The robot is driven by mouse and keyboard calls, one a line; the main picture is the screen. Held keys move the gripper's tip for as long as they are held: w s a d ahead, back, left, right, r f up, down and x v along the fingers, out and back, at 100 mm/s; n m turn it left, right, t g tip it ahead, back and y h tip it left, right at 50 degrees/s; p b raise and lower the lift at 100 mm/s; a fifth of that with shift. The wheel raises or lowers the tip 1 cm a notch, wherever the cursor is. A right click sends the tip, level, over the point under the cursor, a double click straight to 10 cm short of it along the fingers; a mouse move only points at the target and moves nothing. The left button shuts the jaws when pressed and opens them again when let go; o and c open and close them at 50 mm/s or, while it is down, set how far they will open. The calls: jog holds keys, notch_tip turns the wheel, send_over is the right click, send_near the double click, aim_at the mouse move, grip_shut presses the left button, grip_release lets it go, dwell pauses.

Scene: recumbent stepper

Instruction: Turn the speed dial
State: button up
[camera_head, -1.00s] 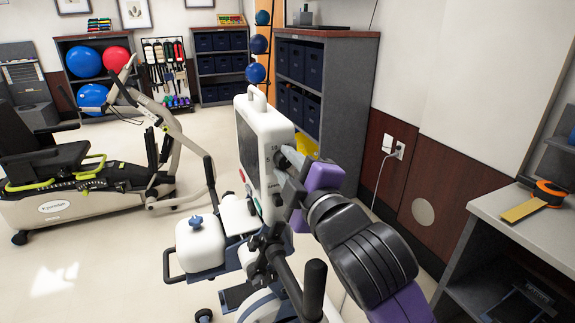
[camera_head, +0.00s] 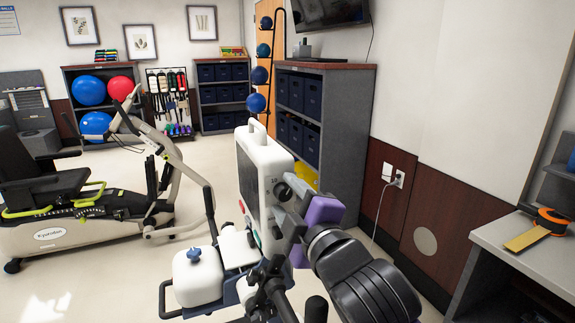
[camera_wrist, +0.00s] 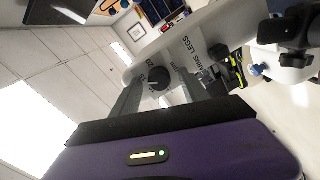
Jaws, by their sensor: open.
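A black dial (camera_wrist: 158,79) with numbers around it sits on the pale panel of the console (camera_wrist: 150,55) in the wrist view. My gripper (camera_wrist: 160,88) is open, with one grey finger on each side of this dial. I cannot tell whether the fingers touch it.
A recumbent stepper (camera_head: 80,205) stands at left. A grey shelf unit (camera_head: 345,120) is behind the console. A grey counter (camera_head: 500,240) with an orange-black tape roll (camera_head: 552,216) is at right. Pale floor is clear between the machines.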

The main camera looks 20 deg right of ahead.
notch_tip(320, 180, up, 20)
jog(key=p, duration=0.2)
jog(key=shift+p, duration=0.4)
jog(key=s+f+m+p, duration=0.4)
jog(key=f+m, duration=0.2)
jog(key=f, duration=0.4)
jog(key=s+f+m+p, duration=0.4)
jog(key=f+m+p, duration=0.1)
jog(key=f, duration=0.5)
jog(key=shift+w+d+r+p, duration=0.15)
jog(key=shift+w+p, duration=0.1)
jog(key=shift+w, duration=1)
jog(key=shift+w+d+f+p, duration=0.1)
jog(key=shift+w+d+p, duration=0.1)
jog(key=shift+w, duration=1.1)
jog(key=shift+w+d+r+p, duration=0.15)
jog(key=shift+w+p, duration=0.1)
jog(key=shift+w, duration=1)
jog(key=shift+f, duration=0.1)
grip_shut()
